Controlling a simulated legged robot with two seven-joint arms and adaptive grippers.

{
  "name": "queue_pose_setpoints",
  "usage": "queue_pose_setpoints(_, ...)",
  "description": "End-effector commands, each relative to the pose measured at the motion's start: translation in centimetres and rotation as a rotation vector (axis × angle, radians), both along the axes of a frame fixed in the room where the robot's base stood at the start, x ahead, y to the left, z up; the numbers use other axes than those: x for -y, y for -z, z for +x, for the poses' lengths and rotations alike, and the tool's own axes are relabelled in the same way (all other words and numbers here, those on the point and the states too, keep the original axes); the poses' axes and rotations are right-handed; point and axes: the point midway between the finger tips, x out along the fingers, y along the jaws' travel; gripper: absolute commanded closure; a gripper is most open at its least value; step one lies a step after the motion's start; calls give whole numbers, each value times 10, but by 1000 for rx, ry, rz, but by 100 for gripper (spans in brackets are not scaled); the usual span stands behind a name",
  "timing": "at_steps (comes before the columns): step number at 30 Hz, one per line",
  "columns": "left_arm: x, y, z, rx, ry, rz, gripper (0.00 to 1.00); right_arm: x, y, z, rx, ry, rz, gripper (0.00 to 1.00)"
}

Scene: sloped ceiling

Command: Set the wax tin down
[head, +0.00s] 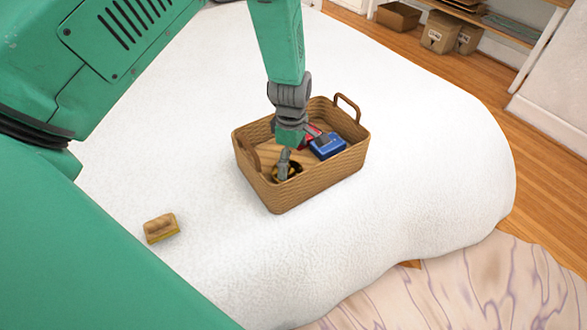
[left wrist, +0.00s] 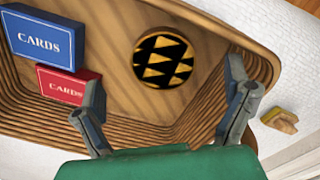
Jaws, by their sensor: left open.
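The wax tin, round and black with gold triangles, lies flat on the floor of the wicker basket; its lid (left wrist: 163,60) shows whole in the left wrist view. In the head view the tin (head: 294,170) is partly hidden by a finger. The basket (head: 318,187) stands on the white bed cover. My left gripper (head: 300,153) reaches down into the basket. In the left wrist view its fingers (left wrist: 165,78) are spread wide, with the tin beyond and between them, and nothing is held. My right gripper is not in view.
A blue card box (head: 327,146) and a red card box (left wrist: 68,86) lie in the basket beside the tin. A wooden brush-like block (head: 161,228) lies on the bed (head: 420,150) outside. Open bed surrounds the basket. Cardboard boxes (head: 440,32) stand by a far shelf.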

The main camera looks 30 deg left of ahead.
Motion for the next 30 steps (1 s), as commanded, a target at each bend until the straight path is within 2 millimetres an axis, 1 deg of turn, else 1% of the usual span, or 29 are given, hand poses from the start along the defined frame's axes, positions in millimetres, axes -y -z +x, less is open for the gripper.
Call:
queue_pose_setpoints(1, 0, -13, 1, 4, 0, 1, 6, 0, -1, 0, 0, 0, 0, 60)
queue_pose_setpoints(3, 0, -26, 1, 3, 1, 2, 6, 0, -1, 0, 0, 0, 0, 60)
queue_pose_setpoints(6, 0, -41, 0, 1, 1, 1, 6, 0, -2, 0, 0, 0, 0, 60)
queue_pose_setpoints(10, -1, -53, 0, 0, 1, 1, 6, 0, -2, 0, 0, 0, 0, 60)
queue_pose_setpoints(15, 0, -57, -1, -2, 0, 1, 6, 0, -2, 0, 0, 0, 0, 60)
queue_pose_setpoints(30, 0, -56, -1, -1, 1, 1, 6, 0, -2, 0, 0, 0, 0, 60)
